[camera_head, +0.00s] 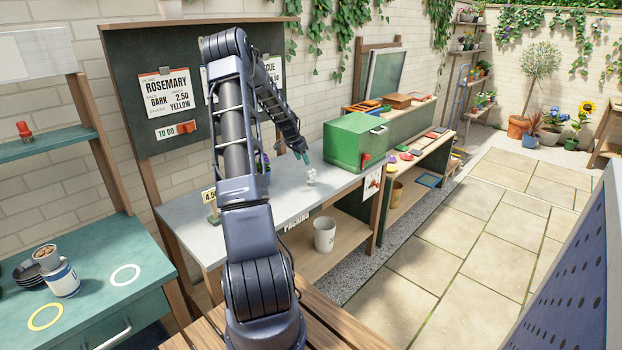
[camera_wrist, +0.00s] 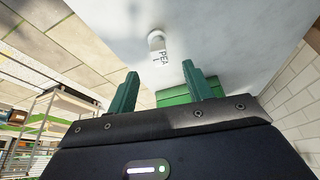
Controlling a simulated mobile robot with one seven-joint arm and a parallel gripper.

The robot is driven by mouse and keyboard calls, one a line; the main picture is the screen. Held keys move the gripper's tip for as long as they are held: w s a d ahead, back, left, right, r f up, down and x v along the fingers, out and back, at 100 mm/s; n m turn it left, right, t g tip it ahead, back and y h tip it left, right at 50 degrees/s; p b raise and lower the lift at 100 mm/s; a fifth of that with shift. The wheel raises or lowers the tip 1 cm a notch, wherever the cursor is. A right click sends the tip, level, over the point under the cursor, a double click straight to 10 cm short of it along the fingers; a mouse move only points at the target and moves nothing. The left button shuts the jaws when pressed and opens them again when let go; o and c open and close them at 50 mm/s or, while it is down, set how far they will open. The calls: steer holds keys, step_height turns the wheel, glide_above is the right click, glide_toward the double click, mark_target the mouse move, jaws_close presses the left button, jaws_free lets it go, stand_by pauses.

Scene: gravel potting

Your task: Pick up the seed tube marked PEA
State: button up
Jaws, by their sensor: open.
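The seed tube is a small white tube with dark letters PEA, and shows in the wrist view (camera_wrist: 157,42) on the pale grey tabletop. In the head view a small white thing that looks like the tube (camera_head: 311,176) stands near the right end of the grey table (camera_head: 285,201). My gripper (camera_wrist: 159,66) has green fingers, spread apart with nothing between them. The tube lies beyond the fingertips, roughly in line with the gap, and is not touched. In the head view my gripper (camera_head: 303,157) is just above and left of the tube.
A green box (camera_head: 345,146) stands close on the right of the tube, at the table's end. A small price sign (camera_head: 210,203) stands at the table's left end. A white bucket (camera_head: 324,235) is on the shelf below. The tabletop around the tube looks mostly clear.

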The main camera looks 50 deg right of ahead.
mark_target(310, 171)
steer(key=x, duration=1.2)
steer(key=shift+s+d+r, duration=0.2)
steer(key=shift+d, duration=0.1)
steer(key=c, duration=1.1)
